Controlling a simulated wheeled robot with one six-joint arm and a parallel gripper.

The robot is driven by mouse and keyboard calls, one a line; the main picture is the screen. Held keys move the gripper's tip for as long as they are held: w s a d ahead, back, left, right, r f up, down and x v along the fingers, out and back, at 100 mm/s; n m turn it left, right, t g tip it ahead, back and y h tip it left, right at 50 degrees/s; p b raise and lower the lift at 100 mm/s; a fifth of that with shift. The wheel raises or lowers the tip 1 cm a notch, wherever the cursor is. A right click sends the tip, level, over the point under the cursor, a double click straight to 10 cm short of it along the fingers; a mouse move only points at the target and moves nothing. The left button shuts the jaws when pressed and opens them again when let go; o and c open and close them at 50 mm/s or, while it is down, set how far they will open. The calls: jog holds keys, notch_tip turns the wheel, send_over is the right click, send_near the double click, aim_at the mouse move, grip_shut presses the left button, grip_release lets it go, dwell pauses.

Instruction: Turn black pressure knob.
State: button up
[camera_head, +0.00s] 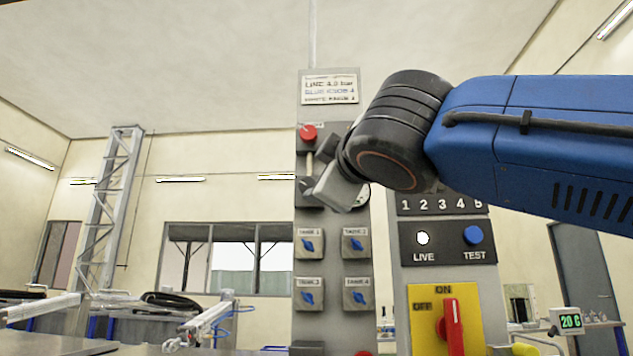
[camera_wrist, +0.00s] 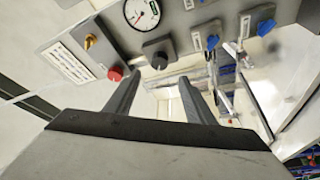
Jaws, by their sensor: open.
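The black pressure knob (camera_wrist: 158,52) shows in the wrist view on a grey panel, just beyond and between my fingertips. It looks like a squat black knob below a round white gauge (camera_wrist: 141,14) with a needle. My gripper (camera_wrist: 159,76) is open and empty, with a finger toward each side of the knob. I see no clear contact. In the head view my gripper (camera_head: 306,173) is in front of the upper grey panel (camera_head: 303,225), below a red button (camera_head: 308,133). It hides the knob and most of the gauge there.
Several blue valve knobs (camera_head: 308,246) labelled as tanks sit lower on the panel. To the right are a TEST button (camera_head: 473,235) and a yellow switch plate with a red handle (camera_head: 453,324). In the wrist view, the red button (camera_wrist: 115,74) is close to one finger.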

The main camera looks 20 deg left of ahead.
jog(key=v, duration=0.6)
dwell(0.6)
